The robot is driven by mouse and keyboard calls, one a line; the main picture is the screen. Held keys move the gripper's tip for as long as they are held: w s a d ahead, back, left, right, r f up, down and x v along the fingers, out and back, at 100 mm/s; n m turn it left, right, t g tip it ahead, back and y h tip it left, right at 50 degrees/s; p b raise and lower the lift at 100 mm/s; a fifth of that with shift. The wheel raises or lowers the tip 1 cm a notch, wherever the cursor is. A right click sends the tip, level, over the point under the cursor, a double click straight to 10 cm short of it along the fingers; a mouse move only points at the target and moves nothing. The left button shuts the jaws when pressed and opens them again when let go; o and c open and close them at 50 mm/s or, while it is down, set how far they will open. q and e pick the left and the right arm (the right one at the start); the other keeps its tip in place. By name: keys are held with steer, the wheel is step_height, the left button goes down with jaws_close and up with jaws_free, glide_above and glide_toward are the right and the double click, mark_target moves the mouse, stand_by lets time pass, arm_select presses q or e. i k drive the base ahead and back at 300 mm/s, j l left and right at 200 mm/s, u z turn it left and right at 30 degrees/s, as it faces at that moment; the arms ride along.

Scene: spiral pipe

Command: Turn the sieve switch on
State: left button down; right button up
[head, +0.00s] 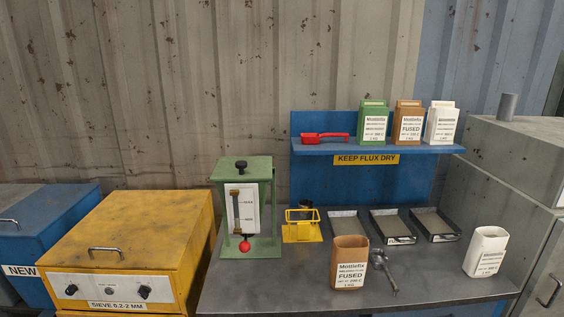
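The sieve (130,240) is a worn yellow box at the lower left, labelled "SIEVE 0.2-2 MM" (118,305). Its pale front panel (108,287) carries a dark knob on the left (71,289) and another on the right (144,292). Between them is a small marked spot, too small to read, so I cannot tell which control is the switch or how it is set. A metal handle (104,251) sits above the panel. Neither of my grippers is in view.
A blue box (45,230) marked "NEW" stands left of the sieve. To its right, a grey-topped bench (250,289) holds a green frame with a red ball (245,246), a brown container (349,262), a grey metal tool (384,270) and several trays. A blue shelf (380,150) stands behind.

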mark_target(143, 291)
steer(key=u, duration=1.35)
